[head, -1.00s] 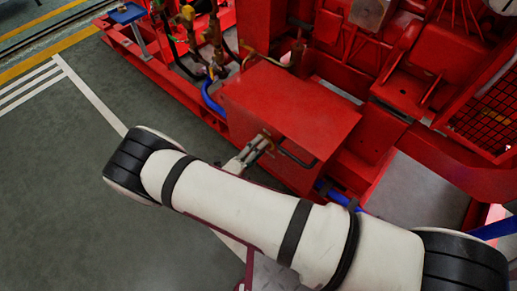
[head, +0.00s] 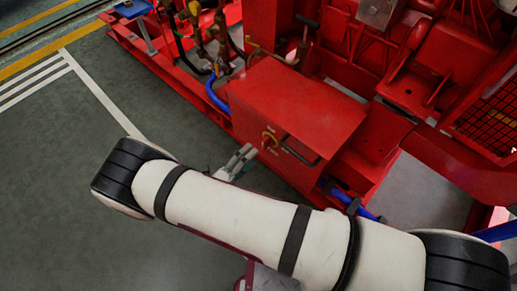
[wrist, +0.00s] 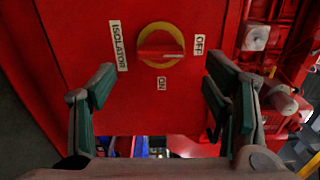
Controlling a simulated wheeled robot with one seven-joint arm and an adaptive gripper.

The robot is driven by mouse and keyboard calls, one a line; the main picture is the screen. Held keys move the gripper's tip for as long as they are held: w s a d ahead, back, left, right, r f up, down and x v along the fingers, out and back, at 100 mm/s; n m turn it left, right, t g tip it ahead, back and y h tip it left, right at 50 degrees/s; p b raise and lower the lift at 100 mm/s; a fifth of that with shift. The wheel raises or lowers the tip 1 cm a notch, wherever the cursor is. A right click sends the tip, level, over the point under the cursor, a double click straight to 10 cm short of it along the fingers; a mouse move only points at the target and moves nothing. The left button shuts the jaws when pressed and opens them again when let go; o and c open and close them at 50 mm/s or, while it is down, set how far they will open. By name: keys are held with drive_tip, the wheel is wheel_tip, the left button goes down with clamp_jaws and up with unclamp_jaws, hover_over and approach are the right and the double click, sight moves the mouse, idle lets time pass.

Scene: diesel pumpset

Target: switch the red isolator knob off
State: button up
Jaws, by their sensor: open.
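The red isolator knob (wrist: 160,46) sits on a yellow round plate on the red box's front face. In the wrist view its bar lies about level, in line with the OFF label (wrist: 199,44) on the right; the ON label (wrist: 161,83) is below it. The knob also shows in the head view (head: 269,140). My gripper (wrist: 157,88) is open and empty, its two fingers apart to the left and right below the knob. In the head view my gripper (head: 242,155) is left of the knob, with a gap between them.
The red box (head: 290,100) has a dark bar handle (head: 298,152) to the right of the knob. An ISOLATOR label (wrist: 119,46) is left of the knob in the wrist view. Blue hoses and red frame parts surround the box. Grey floor (head: 60,170) at the left is open.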

drive_tip(key=v, duration=0.5)
drive_tip(key=shift+s+a, duration=0.2)
drive_tip(key=shift+s, duration=0.05)
